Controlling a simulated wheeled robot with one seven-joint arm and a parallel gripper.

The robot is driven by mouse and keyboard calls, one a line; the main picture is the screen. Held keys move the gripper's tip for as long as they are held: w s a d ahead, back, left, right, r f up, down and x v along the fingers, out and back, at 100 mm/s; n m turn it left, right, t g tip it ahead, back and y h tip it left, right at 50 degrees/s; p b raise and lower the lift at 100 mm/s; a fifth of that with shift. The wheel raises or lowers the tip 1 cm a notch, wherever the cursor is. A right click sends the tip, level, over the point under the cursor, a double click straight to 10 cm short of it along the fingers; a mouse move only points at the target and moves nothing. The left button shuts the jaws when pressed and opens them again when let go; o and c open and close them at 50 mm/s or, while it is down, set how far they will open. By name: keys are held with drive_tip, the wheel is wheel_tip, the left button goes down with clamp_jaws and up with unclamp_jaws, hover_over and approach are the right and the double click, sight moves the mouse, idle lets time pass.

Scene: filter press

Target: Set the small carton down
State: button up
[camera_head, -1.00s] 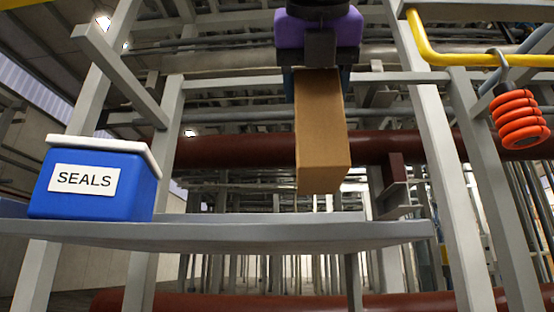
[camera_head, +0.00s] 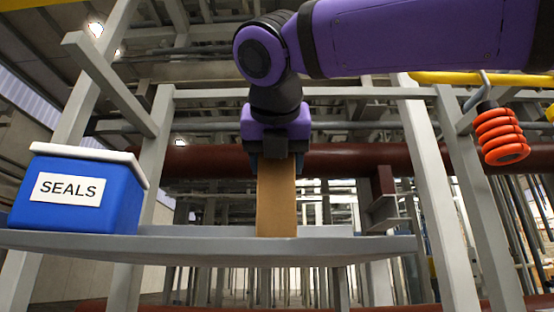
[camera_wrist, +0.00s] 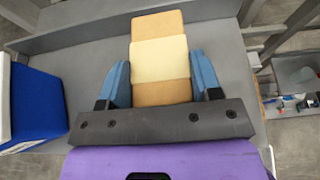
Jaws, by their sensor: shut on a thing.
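The small carton (camera_head: 276,205) is a tall brown box, upright in the head view. My gripper (camera_head: 276,160) is above it, with its fingers shut on the carton's upper part. In the head view the carton's lower end meets the line of the grey shelf (camera_head: 200,246); whether it touches the surface I cannot tell. The wrist view looks down on the carton (camera_wrist: 161,60), with a pale band across its top, between the blue fingers of my gripper (camera_wrist: 160,85). The grey shelf surface (camera_wrist: 90,60) lies below and around it.
A blue box labelled SEALS (camera_head: 75,190) with a white lid stands on the shelf at the left. Grey uprights (camera_head: 440,200) flank the shelf. An orange coil (camera_head: 501,135) hangs at the right. The shelf between box and carton is bare.

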drive_tip(key=shift+f, duration=0.1)
drive_tip(key=o, duration=1.5)
drive_tip(key=shift+o, duration=0.2)
drive_tip(key=shift+s+r, duration=0.25)
drive_tip(key=v, duration=1.1)
drive_tip(key=shift+s, duration=0.25)
drive_tip(key=shift+s, duration=0.1)
